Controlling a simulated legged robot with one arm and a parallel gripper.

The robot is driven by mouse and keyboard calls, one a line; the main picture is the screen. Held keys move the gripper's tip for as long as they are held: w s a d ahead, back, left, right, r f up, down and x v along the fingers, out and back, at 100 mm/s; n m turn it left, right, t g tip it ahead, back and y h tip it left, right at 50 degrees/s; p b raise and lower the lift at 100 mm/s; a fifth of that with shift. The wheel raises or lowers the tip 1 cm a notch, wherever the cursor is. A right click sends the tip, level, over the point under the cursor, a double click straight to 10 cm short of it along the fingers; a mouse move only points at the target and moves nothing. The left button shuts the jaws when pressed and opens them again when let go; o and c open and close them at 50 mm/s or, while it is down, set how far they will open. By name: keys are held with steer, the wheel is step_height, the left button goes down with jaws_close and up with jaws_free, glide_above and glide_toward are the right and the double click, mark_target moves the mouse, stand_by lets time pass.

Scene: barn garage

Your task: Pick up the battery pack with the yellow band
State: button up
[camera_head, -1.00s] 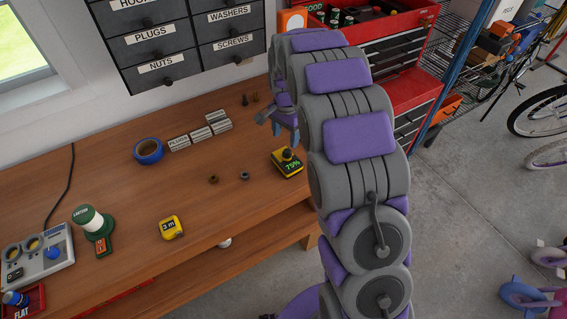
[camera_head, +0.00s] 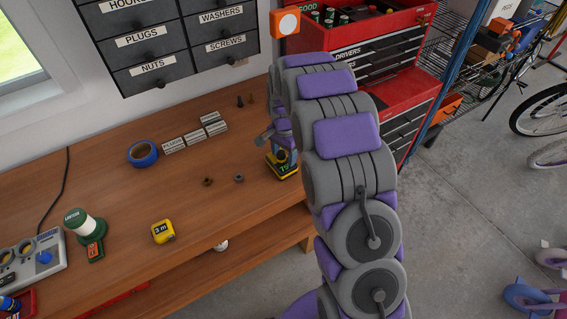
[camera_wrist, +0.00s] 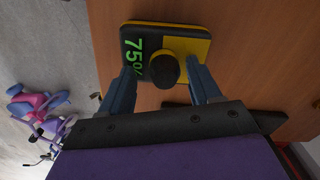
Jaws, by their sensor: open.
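The battery pack with the yellow band (camera_head: 284,168) stands near the right end of the wooden workbench. In the wrist view the battery pack (camera_wrist: 185,45) shows a black and yellow top, a green "75%" marking and a round dark knob. My gripper (camera_wrist: 163,88) is open, its two blue fingers on either side of the knob end of the pack. I cannot tell whether the fingers touch it. In the head view my gripper (camera_head: 276,148) is right above and behind the pack, partly hiding it.
A red tool chest (camera_head: 405,95) stands beyond my arm.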

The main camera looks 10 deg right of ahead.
steer(key=shift+c, duration=0.6)
steer(key=shift+a, duration=1)
steer(key=c, duration=0.6)
steer(key=shift+d, duration=0.2)
steer(key=c, duration=0.3)
steer(key=shift+d, duration=0.55)
jaws_close()
steer(key=shift+a, duration=0.1)
steer(key=shift+a, duration=0.4)
